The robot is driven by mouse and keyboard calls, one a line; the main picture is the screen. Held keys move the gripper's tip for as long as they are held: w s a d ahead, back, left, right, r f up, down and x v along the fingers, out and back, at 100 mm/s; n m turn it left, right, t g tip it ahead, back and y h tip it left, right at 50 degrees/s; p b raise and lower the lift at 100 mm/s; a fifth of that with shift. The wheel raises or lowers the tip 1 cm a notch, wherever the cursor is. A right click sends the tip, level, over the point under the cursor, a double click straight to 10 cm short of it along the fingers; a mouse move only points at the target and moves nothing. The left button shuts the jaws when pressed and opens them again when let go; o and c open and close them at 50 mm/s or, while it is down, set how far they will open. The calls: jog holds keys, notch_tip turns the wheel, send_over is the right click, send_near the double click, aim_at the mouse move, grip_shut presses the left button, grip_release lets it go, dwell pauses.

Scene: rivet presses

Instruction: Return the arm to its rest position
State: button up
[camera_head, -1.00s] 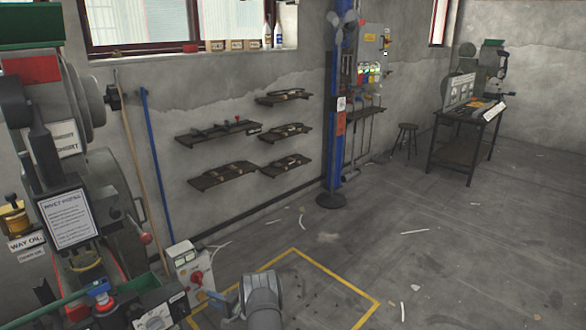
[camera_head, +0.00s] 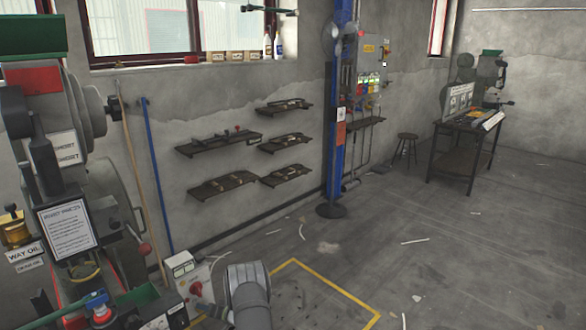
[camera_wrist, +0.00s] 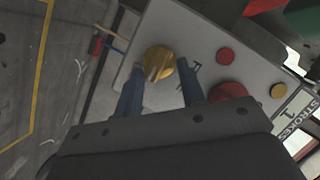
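My gripper (camera_wrist: 160,70) shows in the wrist view as two blue fingers standing apart, with a gap between them. A yellow knob (camera_wrist: 158,62) on a pale control panel (camera_wrist: 195,30) shows between and beyond the fingertips. I cannot tell whether the fingers touch it. I see nothing held. In the head view a grey section of my arm (camera_head: 248,295) rises at the bottom edge, and the gripper itself is not visible there.
The panel carries red buttons (camera_wrist: 225,56), a smaller yellow one (camera_wrist: 278,91) and a "STROKES" counter (camera_wrist: 295,110). A press (camera_head: 95,180) fills the left side. A grey box with a red knob (camera_head: 190,280) stands near my arm. Open floor (camera_head: 440,250) lies right.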

jog(key=shift+s+a+r+n+t+h, duration=0.15)
jog(key=shift+n+t+h, duration=0.25)
jog(key=shift+n, duration=0.45)
jog(key=shift+s+a+r+n+t+h, duration=0.1)
jog(key=shift+n+t+h, duration=0.1)
jog(key=shift+n+h, duration=0.5)
jog(key=shift+s+a+r+n+t+h, duration=0.15)
jog(key=shift+n+t+h, duration=0.15)
jog(key=shift+n, duration=0.65)
jog(key=shift+f, duration=0.1)
jog(key=o, duration=0.5)
jog(key=s+d+f+n+t+y, duration=0.2)
jog(key=s+d+n+t, duration=0.25)
jog(key=s+d, duration=0.75)
jog(key=shift+n+g, duration=0.25)
jog(key=shift+n, duration=0.2)
jog(key=x, duration=1.6)
jog(key=shift+w+a+r, duration=0.1)
jog(key=shift+a+r, duration=0.1)
jog(key=shift+a, duration=0.3)
